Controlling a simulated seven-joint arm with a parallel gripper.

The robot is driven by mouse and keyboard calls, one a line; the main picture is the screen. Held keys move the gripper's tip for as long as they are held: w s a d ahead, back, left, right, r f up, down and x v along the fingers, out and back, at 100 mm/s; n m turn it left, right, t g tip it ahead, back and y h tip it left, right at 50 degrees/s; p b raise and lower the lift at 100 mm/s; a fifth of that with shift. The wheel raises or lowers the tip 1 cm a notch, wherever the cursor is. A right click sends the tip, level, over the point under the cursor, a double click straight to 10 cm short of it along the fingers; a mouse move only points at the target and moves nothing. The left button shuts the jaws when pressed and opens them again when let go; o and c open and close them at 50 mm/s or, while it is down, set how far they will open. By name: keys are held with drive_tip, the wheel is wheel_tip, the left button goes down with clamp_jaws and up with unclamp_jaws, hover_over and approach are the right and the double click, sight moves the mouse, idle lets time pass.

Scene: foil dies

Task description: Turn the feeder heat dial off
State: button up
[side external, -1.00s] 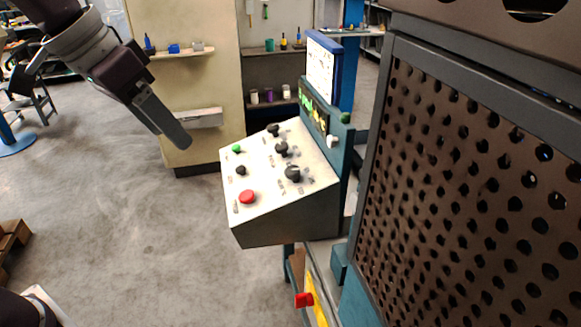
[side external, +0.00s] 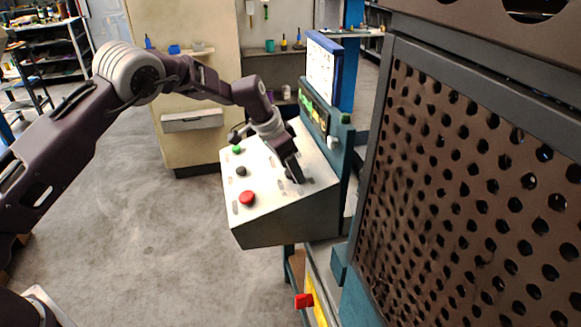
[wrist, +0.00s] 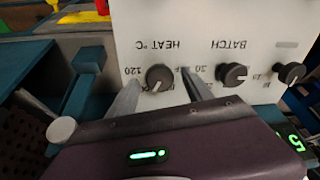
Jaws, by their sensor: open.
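The heat dial (wrist: 159,77) is a round dark knob with a pale pointer mark, under upside-down "HEAT °C" lettering in the wrist view. Its mark points down and slightly left in that view, and "120" is printed to its left. My gripper (wrist: 160,80) is open, one finger on each side of the dial; whether they touch it I cannot tell. In the side view my gripper (side external: 296,178) reaches down to the sloping control panel (side external: 265,212) and largely hides the dial.
The batch dial (wrist: 231,75) and another dark knob (wrist: 291,73) sit to the right in the wrist view. A red button (side external: 247,198) and green button (side external: 237,149) are on the panel. A perforated brown guard (side external: 470,190) stands close at the right.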

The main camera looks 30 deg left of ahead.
drive_tip(key=shift+c, duration=0.5)
clamp_jaws()
drive_tip(key=n, duration=0.5)
drive_tip(key=shift+w+n+y, duration=0.1)
drive_tip(key=shift+n+y, duration=0.3)
drive_tip(key=n, duration=0.6)
drive_tip(key=shift+g, duration=0.4)
drive_tip(key=n+g, duration=0.1)
drive_tip(key=n, duration=0.5)
drive_tip(key=shift+w+a+n, duration=0.1)
drive_tip(key=shift+n, duration=0.2)
drive_tip(key=n, duration=0.5)
drive_tip(key=shift+n, duration=0.3)
